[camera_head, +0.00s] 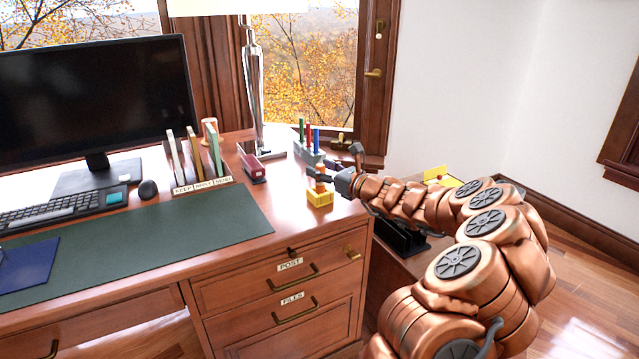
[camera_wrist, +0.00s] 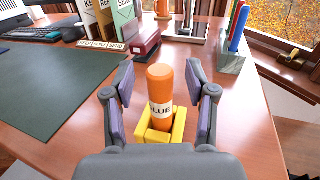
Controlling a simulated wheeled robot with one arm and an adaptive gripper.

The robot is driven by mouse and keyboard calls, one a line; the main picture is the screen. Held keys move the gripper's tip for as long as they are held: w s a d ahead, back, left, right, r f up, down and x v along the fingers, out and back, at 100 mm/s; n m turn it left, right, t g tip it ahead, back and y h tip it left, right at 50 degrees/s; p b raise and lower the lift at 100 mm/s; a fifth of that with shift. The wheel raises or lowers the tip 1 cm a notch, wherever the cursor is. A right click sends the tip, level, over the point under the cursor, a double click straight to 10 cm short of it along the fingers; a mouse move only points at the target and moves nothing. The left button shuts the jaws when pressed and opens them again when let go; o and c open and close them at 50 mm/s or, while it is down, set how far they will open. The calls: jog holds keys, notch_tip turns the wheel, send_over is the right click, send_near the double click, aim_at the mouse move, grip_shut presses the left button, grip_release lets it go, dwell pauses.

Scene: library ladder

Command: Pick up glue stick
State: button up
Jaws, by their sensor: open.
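The glue stick (camera_wrist: 160,88) is an orange cylinder with a white label showing "LUE". It stands upright in a small yellow holder (camera_head: 320,198) near the right end of the desk. The holder also shows in the wrist view (camera_wrist: 178,127). My gripper (camera_wrist: 160,95) is open, with one finger on each side of the glue stick and a visible gap to both. In the head view my gripper (camera_head: 333,173) is just above and behind the holder, and the glue stick is hard to make out there.
A dark red stapler-like object (camera_wrist: 146,42) and a grey pen holder (camera_head: 308,153) with coloured pens stand behind. Upright file slots (camera_head: 195,160) and a lamp (camera_head: 253,85) are farther left. The green desk mat (camera_head: 170,228) is clear beside the holder. The desk's right edge is close.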

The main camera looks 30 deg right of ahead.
jog(key=shift+w, duration=0.35)
grip_shut()
dwell(0.3)
